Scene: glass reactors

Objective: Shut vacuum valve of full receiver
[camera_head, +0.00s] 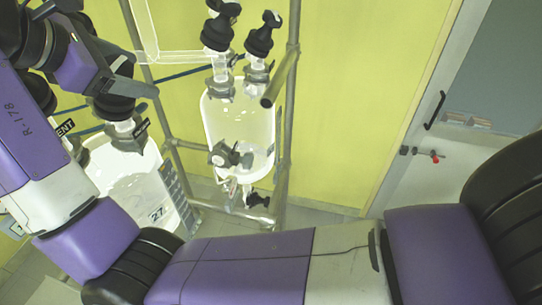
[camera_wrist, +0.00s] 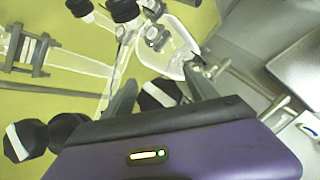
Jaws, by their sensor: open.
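A clear glass receiver (camera_head: 238,125) hangs in the metal frame in the middle of the head view, with a little clear liquid visible low in it. Two black valve knobs (camera_head: 217,32) and (camera_head: 262,36) stand on its top. A larger glass vessel (camera_head: 125,175) marked 27 is at the left, with a black knob (camera_head: 115,104) on its top. My gripper (camera_head: 146,76) is open just above that knob, left of the receiver. In the wrist view my gripper's fingers (camera_wrist: 162,72) are apart, with a black, white-marked knob (camera_wrist: 160,93) showing between them. Contact cannot be told.
A metal upright (camera_head: 287,110) with a projecting tube end runs along the receiver's right side. A drain valve (camera_head: 256,200) hangs under the receiver. A door with a black handle (camera_head: 434,110) is at the right. The yellow wall (camera_head: 350,100) between is clear.

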